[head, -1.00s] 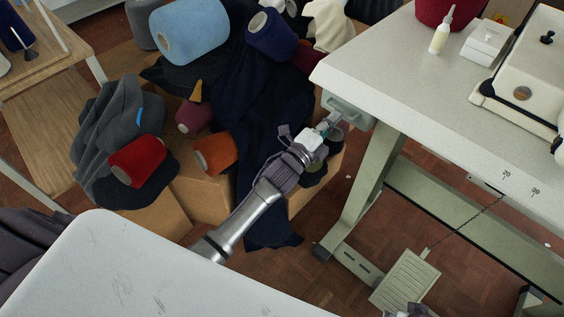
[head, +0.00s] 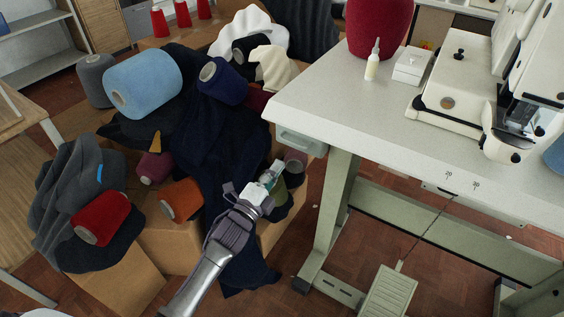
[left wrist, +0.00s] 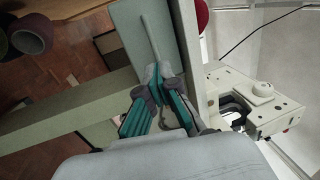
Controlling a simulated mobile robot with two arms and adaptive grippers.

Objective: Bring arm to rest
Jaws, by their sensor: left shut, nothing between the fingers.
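My left gripper (head: 274,172) is at the end of my left arm, which comes in from the bottom of the head view. It is shut and empty, in front of the boxes of yarn and cloth, just left of the sewing table (head: 325,112) and below its top. In the left wrist view, the closed fingers (left wrist: 160,72) show in front of the table's pale green frame (left wrist: 60,120). My right gripper is not in view.
The white sewing machine (head: 465,75), a small bottle (head: 373,62) and a white box (head: 411,66) stand on the table. Yarn cones, such as a light blue one (head: 143,82), and cloth lie heaped on cardboard boxes (head: 115,275) at left. A foot pedal (head: 388,292) is under the table.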

